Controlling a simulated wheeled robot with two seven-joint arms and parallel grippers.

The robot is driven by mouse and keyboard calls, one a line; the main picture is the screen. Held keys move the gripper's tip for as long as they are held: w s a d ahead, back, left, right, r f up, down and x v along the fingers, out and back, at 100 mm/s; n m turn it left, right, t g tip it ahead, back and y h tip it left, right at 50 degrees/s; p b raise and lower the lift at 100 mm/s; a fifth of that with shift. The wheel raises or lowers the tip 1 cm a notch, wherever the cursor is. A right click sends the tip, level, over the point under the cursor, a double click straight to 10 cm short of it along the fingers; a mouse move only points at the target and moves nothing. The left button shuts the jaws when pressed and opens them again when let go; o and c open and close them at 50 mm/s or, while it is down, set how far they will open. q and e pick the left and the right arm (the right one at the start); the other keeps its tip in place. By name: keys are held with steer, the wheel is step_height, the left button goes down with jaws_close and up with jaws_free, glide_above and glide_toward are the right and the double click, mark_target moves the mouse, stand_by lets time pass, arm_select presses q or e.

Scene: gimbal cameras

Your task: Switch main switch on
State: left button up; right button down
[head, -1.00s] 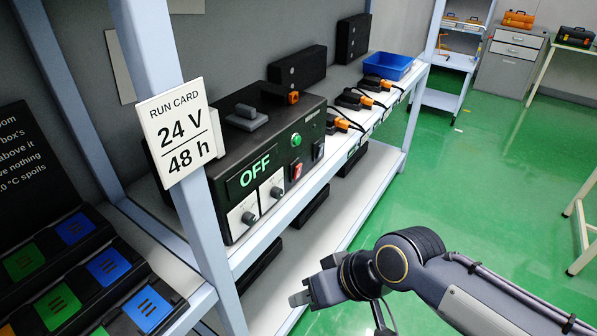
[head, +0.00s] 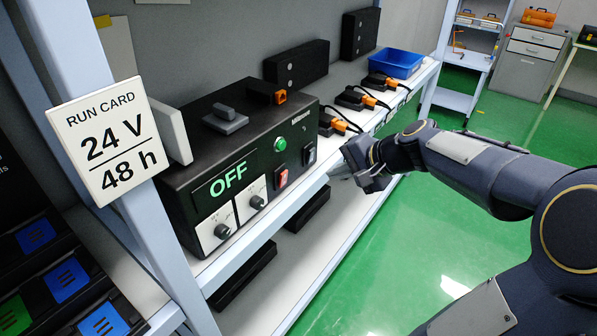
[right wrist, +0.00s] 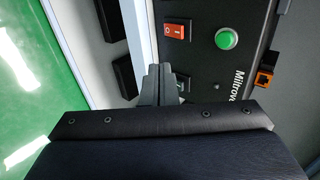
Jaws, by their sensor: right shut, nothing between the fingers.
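The black control box (head: 185,180) stands on the shelf, its display (head: 228,180) reading OFF. Its front has a red rocker switch (head: 282,179), a green round button (head: 280,144) and a dark rocker switch (head: 309,155) near the right end. Labels are too small to read, so I cannot tell which is the main switch. My right gripper (head: 337,173) is shut and empty, just in front of the box's right end. In the right wrist view its fingers (right wrist: 160,85) partly cover the dark switch (right wrist: 185,84); contact is unclear. The red switch (right wrist: 175,30) is beside them. My left gripper is not in view.
A run card (head: 108,140) reading 24 V / 48 h hangs on the shelf post. Two knobs (head: 257,202) are on the box's lower front. Orange-and-black plugs (head: 355,98) and a blue bin (head: 396,63) lie farther along the shelf. The green floor is open at right.

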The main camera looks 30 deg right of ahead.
steer(key=shift+w+f, duration=0.1)
steer(key=p, duration=0.2)
glide_toward(284, 171)
step_height(284, 171, down, 5)
steer(key=w+a, duration=0.1)
steer(key=w, duration=0.1)
steer(key=shift+w+a+f, duration=0.15)
steer(key=shift+w+a, duration=0.05)
steer(key=shift+w, duration=0.55)
steer(key=shift+w+a+r, duration=0.4)
steer(key=shift+w+a, duration=0.05)
steer(key=shift+w, duration=0.3)
steer(key=shift+s+d, duration=0.1)
steer(key=shift+d, duration=0.05)
steer(key=shift+p, duration=0.35)
